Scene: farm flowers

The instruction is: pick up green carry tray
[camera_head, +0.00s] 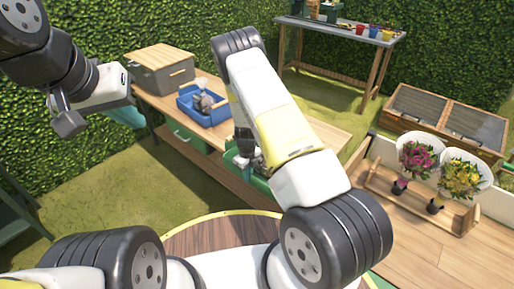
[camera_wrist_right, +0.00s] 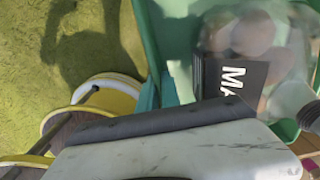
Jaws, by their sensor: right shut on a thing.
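The green carry tray (camera_head: 262,185) is at the front of the wooden bench, mostly hidden behind my right arm. In the right wrist view its green wall (camera_wrist_right: 153,50) fills the upper middle. A clear container with brown round items and a black label (camera_wrist_right: 235,76) appears in or against it. My right gripper (camera_head: 247,158) is at the tray and shut on it; its fingertips are largely hidden.
A blue tray (camera_head: 188,112) with tools and a grey lidded box (camera_head: 150,80) stand on the bench (camera_head: 325,134). At right, a wooden rack (camera_head: 400,203) holds two bouquets. A planter box (camera_head: 440,118) and a potting table (camera_head: 345,36) stand behind. Grass lies between.

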